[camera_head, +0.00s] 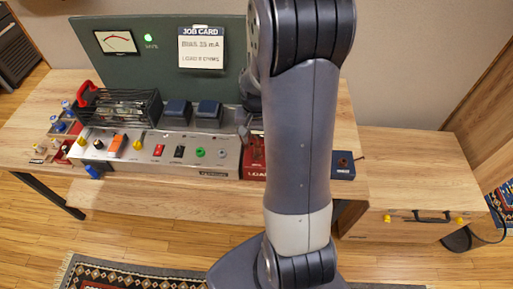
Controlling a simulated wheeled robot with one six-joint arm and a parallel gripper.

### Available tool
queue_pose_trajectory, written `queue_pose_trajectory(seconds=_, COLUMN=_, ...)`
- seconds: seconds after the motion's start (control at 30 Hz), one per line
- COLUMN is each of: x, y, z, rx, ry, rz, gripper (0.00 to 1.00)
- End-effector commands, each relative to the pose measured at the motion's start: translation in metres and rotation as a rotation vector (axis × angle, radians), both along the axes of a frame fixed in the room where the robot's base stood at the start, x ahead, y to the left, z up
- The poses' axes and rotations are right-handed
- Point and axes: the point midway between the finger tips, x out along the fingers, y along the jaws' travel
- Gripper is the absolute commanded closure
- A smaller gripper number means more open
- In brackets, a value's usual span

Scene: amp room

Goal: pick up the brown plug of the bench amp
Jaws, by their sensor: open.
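The bench amp (215,160) is a silver chassis on the wooden bench, with a black cage (125,107) and two dark transformers (192,112) at its back. I cannot make out a brown plug for certain; small parts are hard to tell at this size. My gripper (243,122) shows only partly, at the right end of the amp behind my arm. Its jaws look open, and most of it is hidden.
A red load box (257,160) sits partly behind my arm. A dark blue box (342,165) with a reddish round top stands right of it. A green panel (160,62) stands behind. The low cabinet (400,175) has a clear top.

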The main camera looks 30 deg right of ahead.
Motion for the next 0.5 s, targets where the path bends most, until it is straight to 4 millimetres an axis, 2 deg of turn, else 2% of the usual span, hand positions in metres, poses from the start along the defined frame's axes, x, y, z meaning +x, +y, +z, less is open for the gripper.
queue_pose_trajectory(seconds=0.3, x=-0.004, y=-0.003, z=-0.038, rx=0.002, ry=0.005, rz=0.000, gripper=0.55)
queue_pose_trajectory(seconds=0.5, x=-0.003, y=-0.003, z=-0.048, rx=0.001, ry=0.002, rz=0.000, gripper=0.55)
